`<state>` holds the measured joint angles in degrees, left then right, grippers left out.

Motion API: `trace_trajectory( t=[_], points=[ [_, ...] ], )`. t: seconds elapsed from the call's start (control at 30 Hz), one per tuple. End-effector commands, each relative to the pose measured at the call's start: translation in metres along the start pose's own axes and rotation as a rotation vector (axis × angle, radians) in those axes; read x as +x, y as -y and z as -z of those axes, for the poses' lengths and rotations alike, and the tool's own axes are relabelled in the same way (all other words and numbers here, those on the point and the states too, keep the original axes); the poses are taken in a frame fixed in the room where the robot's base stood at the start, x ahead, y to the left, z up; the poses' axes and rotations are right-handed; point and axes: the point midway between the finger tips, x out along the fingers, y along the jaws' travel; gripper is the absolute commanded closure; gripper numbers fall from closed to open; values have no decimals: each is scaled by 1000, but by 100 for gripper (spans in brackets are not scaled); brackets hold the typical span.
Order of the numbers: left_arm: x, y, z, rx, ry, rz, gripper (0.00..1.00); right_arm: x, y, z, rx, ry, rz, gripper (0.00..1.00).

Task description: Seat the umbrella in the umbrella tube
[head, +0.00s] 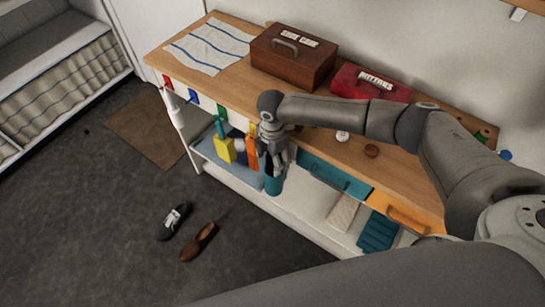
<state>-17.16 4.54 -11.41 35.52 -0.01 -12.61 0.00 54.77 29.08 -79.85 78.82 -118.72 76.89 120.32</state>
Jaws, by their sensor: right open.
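My right gripper (276,164) is open in the head view, pointing down in front of the bench's front edge. A teal cylinder-like thing (273,183) shows directly below its fingers. It could be the umbrella tube, but the gripper covers its top and I cannot tell. I also cannot tell whether the fingers touch it. No umbrella can be clearly made out; it may be hidden behind the gripper or arm. My left gripper is not in view.
The wooden bench (235,78) carries a striped cloth (207,47), a brown shoe-care box (292,59) and a red mittens box (370,83).

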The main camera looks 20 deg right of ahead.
Motion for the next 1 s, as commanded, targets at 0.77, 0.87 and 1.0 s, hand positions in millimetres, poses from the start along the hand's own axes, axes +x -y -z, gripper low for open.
trace_trajectory(
  t=[0.77, 0.87, 1.0],
  points=[
    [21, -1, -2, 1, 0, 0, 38, -106, -1, 0, 0, 0, -3, 36],
    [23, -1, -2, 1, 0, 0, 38, -117, -1, 0, 0, 0, -3, 36],
    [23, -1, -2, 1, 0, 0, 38, -123, 0, 0, 0, 0, 1, 36]
  ],
)
